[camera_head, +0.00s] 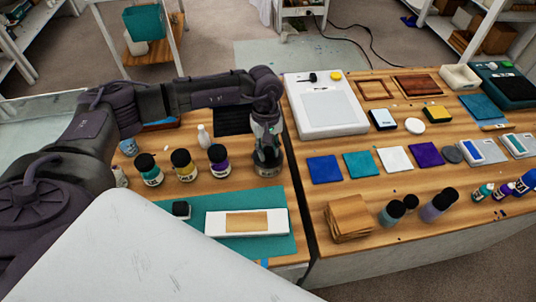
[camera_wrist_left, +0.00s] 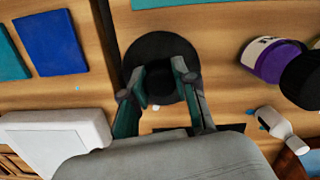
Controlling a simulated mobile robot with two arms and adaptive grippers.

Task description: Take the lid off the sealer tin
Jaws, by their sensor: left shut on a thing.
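My left gripper (camera_head: 267,150) reaches down at the right end of the left table, beside the gap between the two tables. In the left wrist view its two fingers (camera_wrist_left: 163,88) are closed on the dark raised middle of a round black lid (camera_wrist_left: 160,45). The sealer tin (camera_head: 267,170) shows only as a dark round shape under the fingers in the head view. The gripper covers most of it, and I cannot tell whether the lid is apart from the tin. My right gripper is in neither view.
A white scale (camera_head: 325,105) is to the right. A teal mat (camera_head: 275,246) with a white tray (camera_head: 281,223) lies in front.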

